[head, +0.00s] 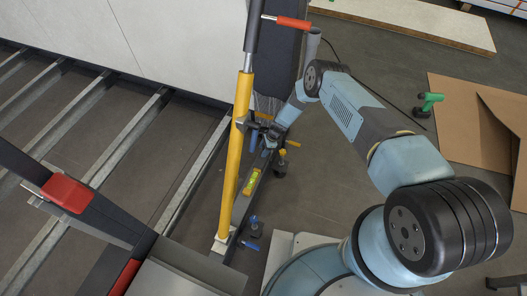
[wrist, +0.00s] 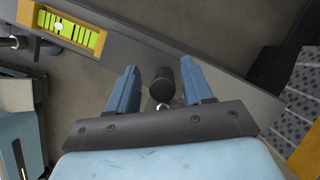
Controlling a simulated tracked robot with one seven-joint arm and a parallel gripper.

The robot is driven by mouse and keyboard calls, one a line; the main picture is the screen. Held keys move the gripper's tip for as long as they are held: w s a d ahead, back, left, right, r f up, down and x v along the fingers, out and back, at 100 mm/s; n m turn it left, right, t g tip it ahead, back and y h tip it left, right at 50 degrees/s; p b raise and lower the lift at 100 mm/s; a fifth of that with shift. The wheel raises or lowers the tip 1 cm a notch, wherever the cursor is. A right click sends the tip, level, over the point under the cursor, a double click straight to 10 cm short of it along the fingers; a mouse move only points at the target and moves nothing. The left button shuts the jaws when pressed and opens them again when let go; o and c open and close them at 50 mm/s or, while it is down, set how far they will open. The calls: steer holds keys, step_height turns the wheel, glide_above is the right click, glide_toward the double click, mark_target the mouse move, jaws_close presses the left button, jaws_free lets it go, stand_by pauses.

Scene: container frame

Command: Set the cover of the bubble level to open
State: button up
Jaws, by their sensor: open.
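The bubble level (wrist: 66,30) is at the top left of the wrist view. It has a yellow frame, a bright green face with dark lines and a pale bubble spot, and sits on a grey metal bar (wrist: 138,38). In the head view the level (head: 250,189) is small, just right of the yellow pole. I cannot make out a separate cover. My gripper (wrist: 160,75) has its two blue fingers apart; a black knob (wrist: 163,78) on a metal stem shows between them, and I cannot tell whether they touch it. In the head view my gripper (head: 268,139) is beyond the level.
A yellow pole (head: 236,150) stands close left of the level. Small valves or clamps with blue handles (head: 253,227) and an orange handle (head: 293,144) are near it. Metal rails (head: 125,150) lie at left. Open floor (head: 325,195) is to the right.

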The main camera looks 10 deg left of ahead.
steer(key=v, duration=1.2)
steer(key=shift+d, duration=0.15)
steer(key=shift+w+r, duration=0.15)
